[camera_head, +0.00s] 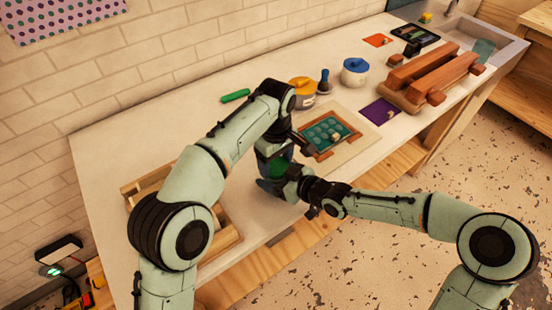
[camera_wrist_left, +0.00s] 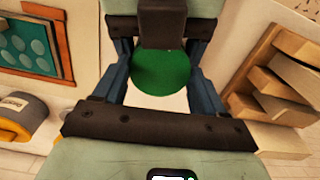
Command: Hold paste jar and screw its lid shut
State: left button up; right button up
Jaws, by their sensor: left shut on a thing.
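The round green lid (camera_head: 279,168) of the paste jar shows between the arms in the head view. In the left wrist view the green lid (camera_wrist_left: 160,75) is a disc between dark blue fingers, its upper part covered by a dark block. My left gripper (camera_head: 272,160) comes down from above and is shut on the lid. My right gripper (camera_head: 277,187) reaches in from the right, low beside the jar; its fingertips are largely hidden, so its grip is unclear. The jar's body is hidden by the grippers, and I cannot tell how the lid sits on it.
A wooden crate (camera_head: 232,236) stands left of the grippers. A tray with a teal panel (camera_head: 328,134) lies to the right. Pots with an orange lid (camera_head: 302,86) and a blue lid (camera_head: 355,65) stand behind. A wooden rack (camera_head: 432,76) is further right. The far-left tabletop is clear.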

pick_arm(q)
jog(key=shift+a+f, duration=0.1)
jog(key=shift+f, duration=0.85)
dwell(0.5)
jog(key=shift+r, duration=0.35)
jog(key=shift+r, duration=0.55)
dwell(0.8)
jog(key=shift+a+f, duration=0.1)
jog(key=shift+f, duration=0.95)
dwell(0.5)
jog(key=shift+r, duration=0.45)
